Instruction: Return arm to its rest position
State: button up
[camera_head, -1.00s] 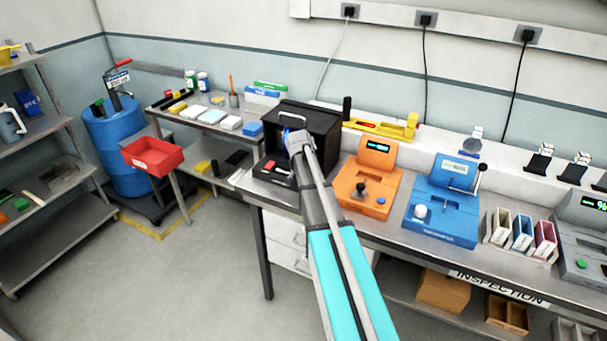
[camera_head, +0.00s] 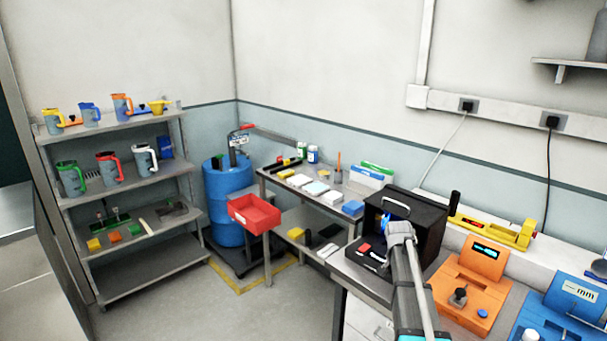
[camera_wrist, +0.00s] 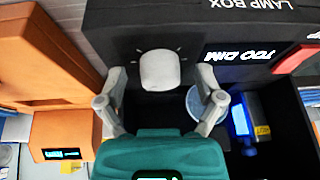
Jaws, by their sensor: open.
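My arm reaches from the lower edge of the head view toward the black lamp box (camera_head: 425,215) on the workbench. In the wrist view my gripper (camera_wrist: 162,100) is open, its two grey fingers spread apart with nothing held between them. The lamp box (camera_wrist: 120,50) fills the upper middle there, its white knob (camera_wrist: 160,70) just ahead between the fingers. A round pale disc (camera_wrist: 197,100) and a blue-lit item (camera_wrist: 240,118) show beside the right finger inside the box. I cannot tell whether the fingers touch anything.
The orange device (camera_head: 468,285) stands right of the lamp box and the blue device (camera_head: 565,305) farther right. A side table (camera_head: 268,180) with bottles and blocks is behind left. A red bin (camera_head: 255,213), blue drum (camera_head: 226,190) and jug shelf (camera_head: 110,135) stand left. Open floor lies front left.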

jog(key=s+a+f+n+g+y, duration=0.1)
jog(key=s+a+n, duration=0.8)
jog(key=s+a, duration=1.3)
jog(key=s+g+y, duration=0.1)
jog(key=s+g, duration=0.1)
jog(key=s, duration=0.1)
jog(key=shift+s+a+f+n+y, duration=0.15)
jog(key=shift+a+f+n+y, duration=0.05)
jog(key=shift+a+n+y, duration=0.2)
dwell(1.6)
jog(key=w+d+r+n+t+p, duration=0.1)
jog(key=w+d+r+p, duration=0.3)
jog(key=w+d, duration=0.3)
jog(key=w+d+r+n+t+p, duration=0.1)
jog(key=w+d+r+p, duration=0.3)
jog(key=d, duration=0.5)
jog(key=w+d+r+n+t+p, duration=0.1)
jog(key=w+d+r+t+p, duration=0.1)
jog(key=w+d+r+p, duration=0.3)
jog(key=shift+w+d+r+n+y, duration=0.15)
jog(key=shift+w+d+r, duration=0.1)
jog(key=shift+w+d, duration=0.4)
jog(key=shift+w+d+r+n+y, duration=0.1)
jog(key=shift+w+d+r, duration=0.15)
jog(key=shift+w+d, duration=0.45)
jog(key=shift+w+d+r+n+y, duration=0.15)
jog(key=shift+w+d+r, duration=0.15)
jog(key=shift+w, duration=0.65)
jog(key=shift+f, duration=0.2)
